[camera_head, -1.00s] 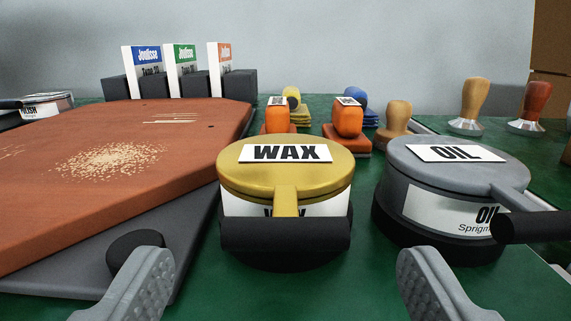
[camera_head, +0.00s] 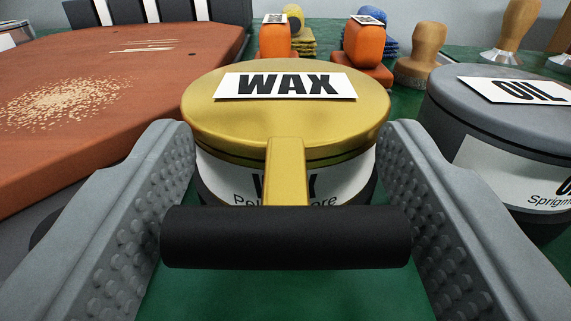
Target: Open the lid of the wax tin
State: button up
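The wax tin (camera_head: 212,178) stands on the green table with its gold lid (camera_head: 205,115) closed. A white WAX label lies on top of the lid. A gold arm runs forward and down from the lid to a black cylindrical handle (camera_head: 286,238). My gripper (camera_head: 288,150) is open. Its two grey, studded fingers stand on either side of the tin and handle. The handle lies between the fingers, close to both; I cannot tell whether either finger touches it. The lower tin is partly hidden by the handle.
The grey oil tin (camera_head: 500,130) stands close on the right, beside my right finger. A reddish-brown board (camera_head: 90,110) on a grey base is on the left. Orange stamps (camera_head: 364,45), sponges and wooden-handled tampers (camera_head: 421,55) stand behind the tin.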

jog(key=shift+c, duration=1.2)
